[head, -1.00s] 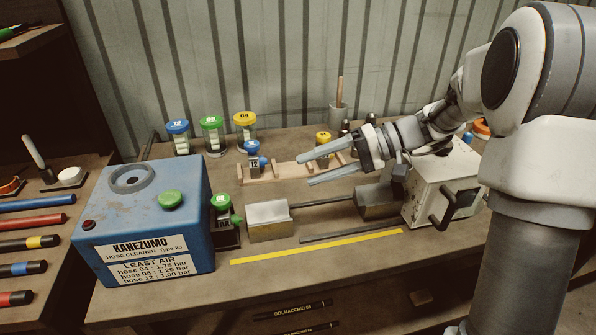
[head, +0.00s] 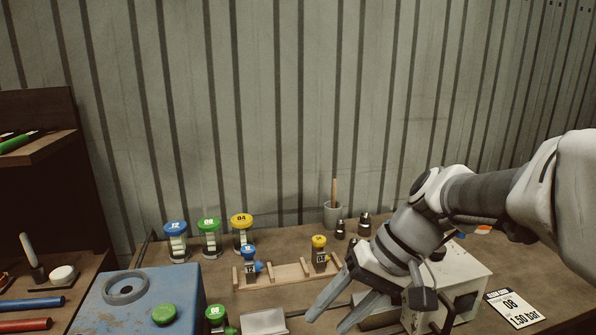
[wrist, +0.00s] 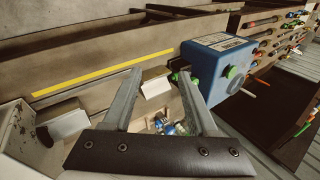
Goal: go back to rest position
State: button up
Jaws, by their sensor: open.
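My gripper (head: 342,318) is open, its two fingers spread apart with nothing between them. In the head view it hangs over the bench in front of the white crimper box (head: 460,275), with its fingers pointing down and to the left. In the wrist view the open fingers (wrist: 160,98) reach over the bench, with a pale metal block (wrist: 157,87) seen beyond and between them. The blue hose cleaner (head: 120,305) stands to the left, apart from my gripper.
A wooden rack (head: 285,275) holds a blue-capped and a yellow-capped piece. Jars with blue (head: 176,240), green (head: 209,238) and yellow (head: 242,230) lids stand behind it. A pressure card (head: 515,309) lies at the right. A yellow strip (wrist: 90,80) runs along the bench.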

jog(key=s+d+r+t+h+p, duration=0.3)
jog(key=s+d+r+t+h, duration=0.1)
jog(key=s+d, duration=0.4)
jog(key=shift+s+d+r+m+t+h, duration=0.2)
jog(key=shift+r+m+t+h, duration=0.2)
jog(key=shift+t+h, duration=0.65)
jog(key=shift+g+h, duration=0.25)
